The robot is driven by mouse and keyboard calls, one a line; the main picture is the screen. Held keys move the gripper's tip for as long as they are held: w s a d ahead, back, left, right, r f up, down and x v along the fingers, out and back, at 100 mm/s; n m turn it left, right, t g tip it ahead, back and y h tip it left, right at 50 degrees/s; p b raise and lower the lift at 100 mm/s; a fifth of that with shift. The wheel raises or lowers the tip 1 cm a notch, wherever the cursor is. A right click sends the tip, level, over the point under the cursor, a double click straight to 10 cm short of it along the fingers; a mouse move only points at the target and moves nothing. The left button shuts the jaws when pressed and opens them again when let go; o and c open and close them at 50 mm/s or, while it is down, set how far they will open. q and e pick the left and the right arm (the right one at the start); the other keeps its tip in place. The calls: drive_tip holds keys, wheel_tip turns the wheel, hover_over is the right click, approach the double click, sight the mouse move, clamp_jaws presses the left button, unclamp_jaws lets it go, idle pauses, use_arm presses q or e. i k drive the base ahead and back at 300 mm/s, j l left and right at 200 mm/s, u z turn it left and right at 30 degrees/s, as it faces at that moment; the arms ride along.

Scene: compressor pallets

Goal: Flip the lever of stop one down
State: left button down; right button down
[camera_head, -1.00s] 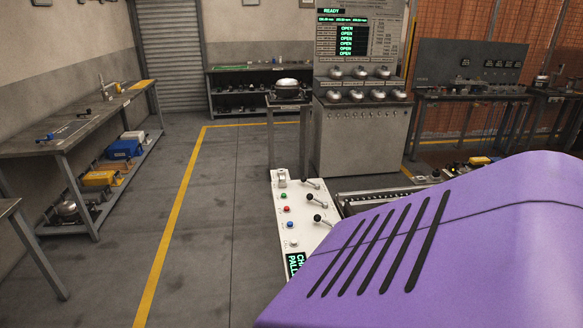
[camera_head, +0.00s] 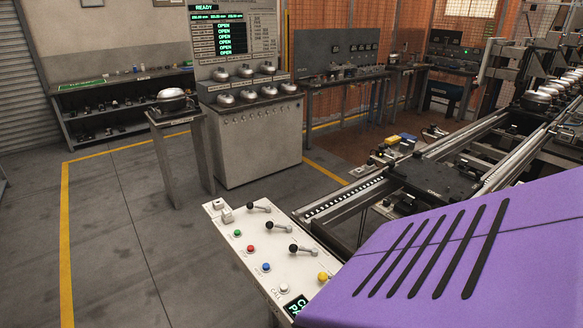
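A white control panel (camera_head: 240,245) stands in the lower middle of the head view. Three levers with black knobs stick out along its right side: a far lever (camera_head: 259,208), a middle lever (camera_head: 279,226) and a near lever (camera_head: 303,249). Their labels are too small to read, so I cannot tell which one is stop one. The levers lean at an angle, with knobs toward the left. Neither of my grippers shows in the view.
Green, red, blue and white buttons line the panel's left side, and a yellow button (camera_head: 323,277) sits near its right edge. A conveyor (camera_head: 345,198) runs behind to the right. A grey test cabinet (camera_head: 258,145) stands beyond. Floor left of the panel is clear.

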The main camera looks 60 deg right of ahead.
sight(250, 205)
drive_tip(key=i+z, duration=0.75)
